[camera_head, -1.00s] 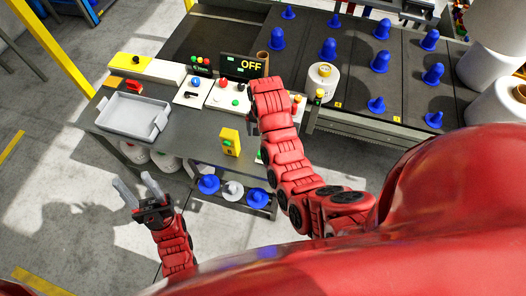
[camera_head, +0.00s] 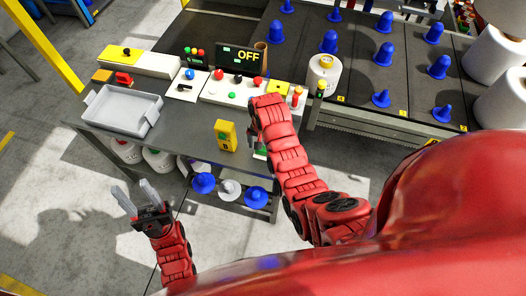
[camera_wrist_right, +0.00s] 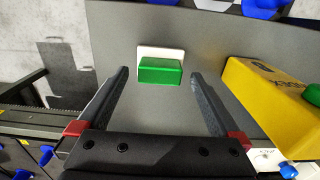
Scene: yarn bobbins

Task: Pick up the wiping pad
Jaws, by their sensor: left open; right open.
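The wiping pad, a small block with a green top layer and white base, lies on the grey table. It shows in the right wrist view (camera_wrist_right: 160,70) and partly in the head view (camera_head: 261,152), where my right arm hides much of it. My right gripper (camera_wrist_right: 160,76) is open and empty. In the wrist view the pad appears between and slightly beyond its fingertips, not clasped. My left gripper (camera_head: 133,197) is open and empty, in front of the table at the lower left.
A yellow device (camera_head: 226,135) stands beside the pad; it looks close to one right finger in the wrist view (camera_wrist_right: 275,98). A grey tray (camera_head: 120,108) sits at the table's left. Control boxes (camera_head: 237,90) line the back. Blue bobbins (camera_head: 203,183) rest on a lower shelf.

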